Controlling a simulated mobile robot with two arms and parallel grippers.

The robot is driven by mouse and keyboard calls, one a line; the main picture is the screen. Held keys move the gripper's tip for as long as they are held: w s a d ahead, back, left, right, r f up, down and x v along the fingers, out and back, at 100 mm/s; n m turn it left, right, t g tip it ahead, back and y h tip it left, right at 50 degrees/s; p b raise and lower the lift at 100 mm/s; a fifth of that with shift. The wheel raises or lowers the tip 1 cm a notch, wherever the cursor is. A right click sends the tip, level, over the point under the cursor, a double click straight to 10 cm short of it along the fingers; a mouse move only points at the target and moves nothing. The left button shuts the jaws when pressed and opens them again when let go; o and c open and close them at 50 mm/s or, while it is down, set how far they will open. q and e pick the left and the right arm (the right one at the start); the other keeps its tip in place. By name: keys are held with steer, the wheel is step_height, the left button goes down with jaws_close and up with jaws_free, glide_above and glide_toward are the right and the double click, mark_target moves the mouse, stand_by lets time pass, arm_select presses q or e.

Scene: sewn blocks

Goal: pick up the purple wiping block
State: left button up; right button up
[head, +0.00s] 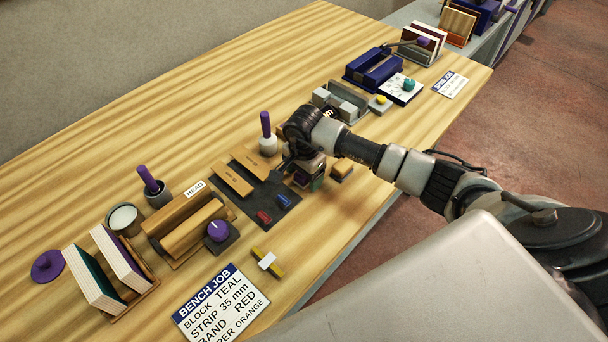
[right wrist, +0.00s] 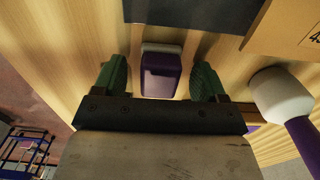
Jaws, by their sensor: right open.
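The purple wiping block (right wrist: 161,78), with a pale strip along its far edge, shows in the right wrist view on the wooden bench. My right gripper (right wrist: 160,70) is open, with one green finger on each side of the block. A gap of bench shows between the block and each finger. In the head view my right gripper (head: 308,170) is low over the bench, and the wrist and fingers largely hide the block there. My left gripper is not in view.
A dark mat (head: 274,200) with strips and small red and blue pieces lies beside the gripper. A white-headed tool with a purple handle (head: 267,128) stands close by. A small wooden block (head: 342,169) is on the other side.

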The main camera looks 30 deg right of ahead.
steer(key=c, duration=1)
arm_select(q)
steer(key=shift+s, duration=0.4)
arm_select(e)
steer(key=shift+c, duration=0.2)
